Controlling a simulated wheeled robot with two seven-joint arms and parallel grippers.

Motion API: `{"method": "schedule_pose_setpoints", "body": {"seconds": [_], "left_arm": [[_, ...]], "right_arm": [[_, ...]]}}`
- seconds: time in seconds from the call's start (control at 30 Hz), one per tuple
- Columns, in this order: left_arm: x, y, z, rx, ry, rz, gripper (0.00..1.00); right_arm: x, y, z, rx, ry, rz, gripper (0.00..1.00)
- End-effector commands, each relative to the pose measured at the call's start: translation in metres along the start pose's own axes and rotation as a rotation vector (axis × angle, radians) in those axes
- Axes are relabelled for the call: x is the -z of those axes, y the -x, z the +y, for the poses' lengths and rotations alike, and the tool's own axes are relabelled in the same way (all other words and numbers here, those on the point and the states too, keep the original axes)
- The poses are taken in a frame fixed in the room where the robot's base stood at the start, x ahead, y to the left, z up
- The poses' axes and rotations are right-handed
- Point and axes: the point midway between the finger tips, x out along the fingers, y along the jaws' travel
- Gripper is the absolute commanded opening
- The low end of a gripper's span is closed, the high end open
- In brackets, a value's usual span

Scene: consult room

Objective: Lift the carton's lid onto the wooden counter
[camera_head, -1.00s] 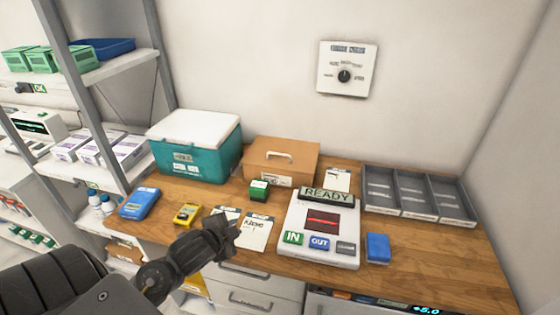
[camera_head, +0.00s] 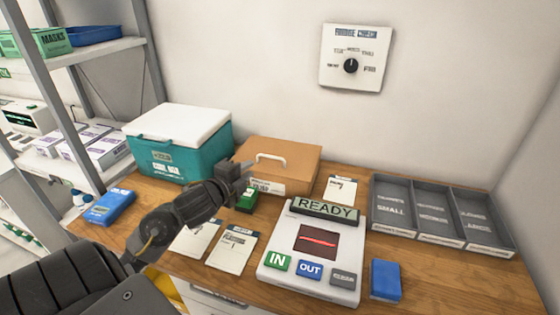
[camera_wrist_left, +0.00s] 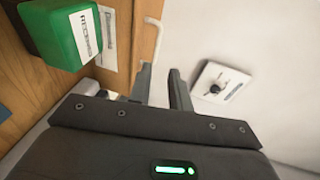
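The brown carton (camera_head: 272,187) stands on the wooden counter (camera_head: 440,280) against the wall. Its lid (camera_head: 290,153) is on it and has a white handle (camera_head: 271,157). My left gripper (camera_head: 247,169) is just left of and in front of the carton, apart from the handle as far as I can tell. In the left wrist view its two fingers (camera_wrist_left: 162,72) are spread with nothing between them, and the white handle (camera_wrist_left: 155,38) shows beyond the fingertips. My right gripper is not in view.
A small green box (camera_head: 247,200) stands under my left gripper. A teal cool box (camera_head: 185,163) is left of the carton. A READY device (camera_head: 275,255), grey tray (camera_head: 425,228) and blue box (camera_head: 386,279) are to the right. Bare counter lies at front right.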

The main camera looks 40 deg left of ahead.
Motion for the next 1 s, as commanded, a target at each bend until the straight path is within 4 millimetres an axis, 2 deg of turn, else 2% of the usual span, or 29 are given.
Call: {"method": "schedule_pose_setpoints", "body": {"seconds": [0.03, 0.23, 0.5, 0.8, 1.0], "left_arm": [[-0.001, 0.0, 0.005, 0.0, 0.0, -0.002, 0.2], [-0.006, -0.004, 0.004, 0.001, 0.004, -0.012, 0.2], [-0.008, -0.044, 0.004, 0.0, 0.006, -0.014, 0.2], [-0.005, -0.057, 0.004, 0.0, 0.004, -0.009, 0.2], [-0.002, -0.085, 0.005, 0.0, 0.007, -0.008, 0.2]], "right_arm": [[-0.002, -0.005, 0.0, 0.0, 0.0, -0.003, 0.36], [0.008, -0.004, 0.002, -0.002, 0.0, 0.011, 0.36], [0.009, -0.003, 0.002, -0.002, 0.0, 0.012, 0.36], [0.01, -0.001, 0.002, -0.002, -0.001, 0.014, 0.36], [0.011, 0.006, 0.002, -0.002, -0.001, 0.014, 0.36]]}}
